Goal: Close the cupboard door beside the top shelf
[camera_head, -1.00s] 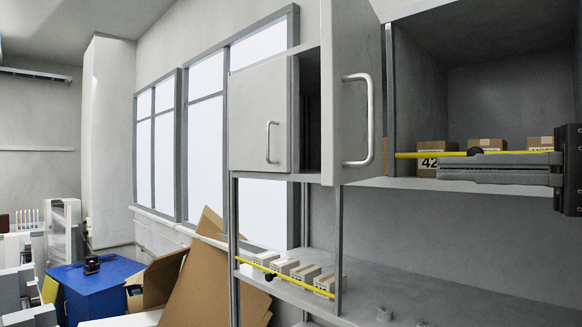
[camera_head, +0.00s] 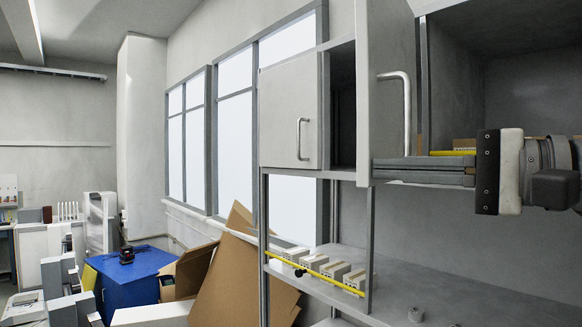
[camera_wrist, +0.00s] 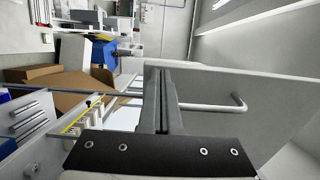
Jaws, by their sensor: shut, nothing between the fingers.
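The open cupboard door (camera_head: 385,40) is a grey panel standing out from the cabinet, left of the top shelf (camera_head: 510,95). Its bar handle (camera_head: 407,115) faces right. The dark cupboard opening (camera_head: 343,105) shows to its left. In the wrist view the door (camera_wrist: 265,85) and handle (camera_wrist: 215,107) lie right of my fingers. My gripper (camera_head: 378,172) is shut and empty, its fingers pointing left across the door's lower edge, by the handle's lower end. It also shows in the wrist view (camera_wrist: 159,72). I cannot tell whether it touches the door.
A second door (camera_head: 290,115) with a handle is at the cabinet's left. The top shelf holds a cardboard box (camera_head: 464,145) behind a yellow bar, partly hidden by my gripper. The lower shelf (camera_head: 440,290) carries several small boxes (camera_head: 318,262). Cardboard and a blue box (camera_head: 130,280) lie beyond.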

